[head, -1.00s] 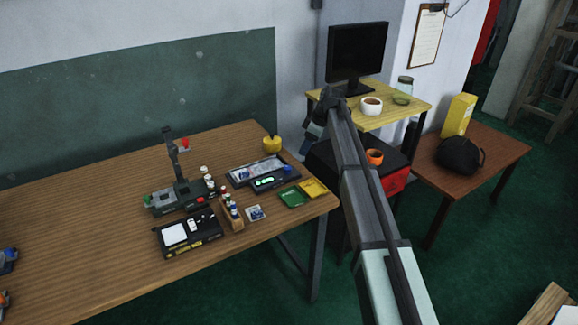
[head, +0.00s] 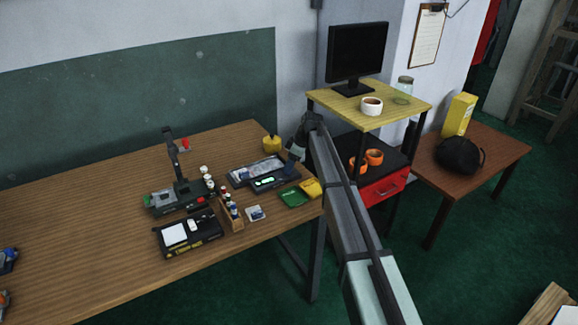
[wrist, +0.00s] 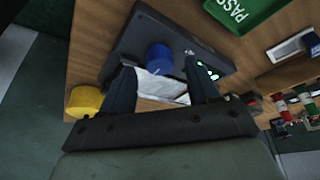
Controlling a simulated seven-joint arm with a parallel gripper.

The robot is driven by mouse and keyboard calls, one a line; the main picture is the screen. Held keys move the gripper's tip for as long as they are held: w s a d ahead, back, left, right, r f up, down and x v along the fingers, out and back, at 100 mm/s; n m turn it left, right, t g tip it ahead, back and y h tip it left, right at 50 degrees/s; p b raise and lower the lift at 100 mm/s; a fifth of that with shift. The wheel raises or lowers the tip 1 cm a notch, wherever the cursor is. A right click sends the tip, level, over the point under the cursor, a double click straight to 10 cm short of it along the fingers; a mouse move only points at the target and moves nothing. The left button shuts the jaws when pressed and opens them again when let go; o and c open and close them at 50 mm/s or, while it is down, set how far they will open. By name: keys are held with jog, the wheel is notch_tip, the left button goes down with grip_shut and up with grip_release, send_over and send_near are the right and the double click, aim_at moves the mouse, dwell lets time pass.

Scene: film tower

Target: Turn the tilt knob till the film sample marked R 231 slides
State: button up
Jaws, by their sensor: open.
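The dark tilt device (head: 233,182) stands near the right end of the wooden table, with a pale sheet (head: 244,172) on its bed and a lit green display (head: 264,181). A blue knob (wrist: 159,58) sticks up from the device in the wrist view. My gripper (wrist: 158,70) is open, one dark finger to each side of the knob in that picture; I cannot tell whether they touch it. In the head view my gripper (head: 293,158) is over the device's right end. The pale sheet (wrist: 160,85) shows between the fingers. No R 231 mark is legible.
A green PASS tray (head: 293,197) and a yellow tray (head: 311,188) lie in front of the device. A yellow round object (head: 271,143) stands behind it. A rack of small bottles (head: 231,212) and a black instrument (head: 190,238) are to the left.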

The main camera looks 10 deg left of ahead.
jog(key=shift+x, duration=0.8)
jog(key=c, duration=1)
